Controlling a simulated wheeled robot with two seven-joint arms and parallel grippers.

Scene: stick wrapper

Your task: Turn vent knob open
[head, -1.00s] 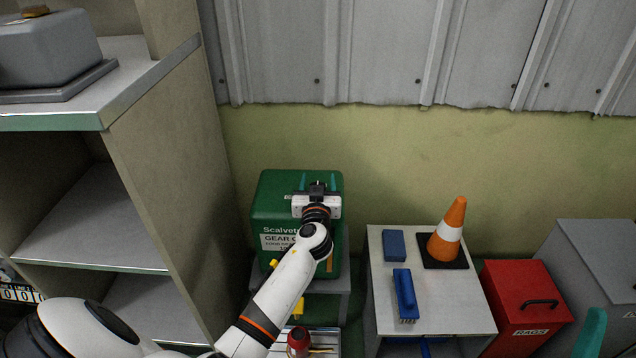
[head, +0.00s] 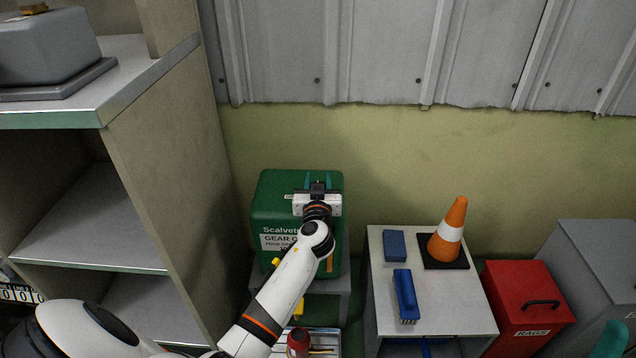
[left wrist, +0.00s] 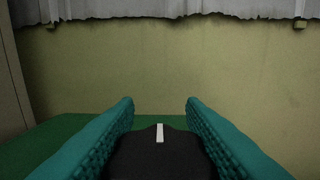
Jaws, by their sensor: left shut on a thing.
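The vent knob (left wrist: 160,155) is black with a white mark, on top of the green drum (head: 275,205) labelled gear oil. In the left wrist view the white mark points straight away from the camera. My left gripper (head: 319,182) is over the drum's top, its teal fingers on either side of the knob and shut on it. In the head view the knob is mostly hidden by the gripper. A teal finger of my right gripper (head: 612,340) shows at the bottom right corner, well away from the drum; its other finger is out of view.
A tall shelf unit (head: 165,130) stands close to the drum's left. A small grey table (head: 440,300) with an orange cone (head: 449,230) and blue brushes (head: 405,293) is to the right, beside a red rags bin (head: 525,295). The wall is behind.

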